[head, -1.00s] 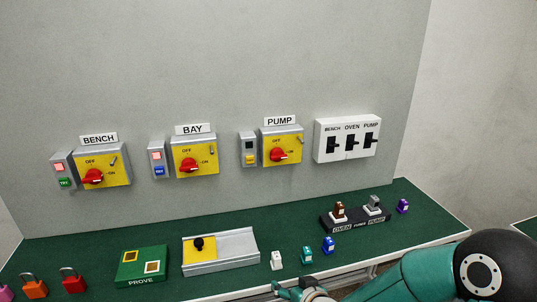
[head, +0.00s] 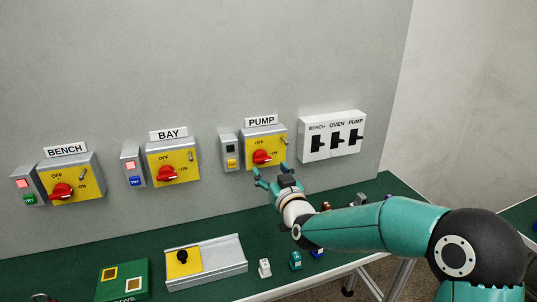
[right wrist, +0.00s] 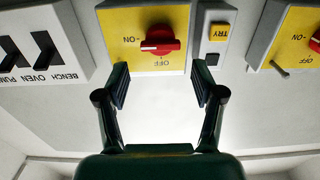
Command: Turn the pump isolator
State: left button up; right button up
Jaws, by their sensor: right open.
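The pump isolator (head: 266,148) is a yellow-faced grey box on the wall under the PUMP label (head: 261,121). Its red knob (head: 262,157) has its bar lying horizontally; in the right wrist view the knob (right wrist: 160,42) has a pale mark on the side towards ON. My right gripper (head: 270,172) is open and empty, just below and in front of the knob. In the right wrist view its fingers (right wrist: 160,85) stand apart, with the knob beyond and between them.
The pump's side box (head: 230,152) has a dark lamp and a yellow button. The bay isolator (head: 172,161) and bench isolator (head: 70,180) are to the left, both with lit red lamps. A switch box (head: 332,137) is to the right. The green bench (head: 120,245) holds several small items below.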

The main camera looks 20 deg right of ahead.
aim_at(263, 160)
jog(key=w+p, duration=0.1)
jog(key=w, duration=0.5)
jog(key=shift+w+a+p, duration=0.15)
jog(key=shift+w+p, duration=0.15)
jog(key=shift+p, duration=0.05)
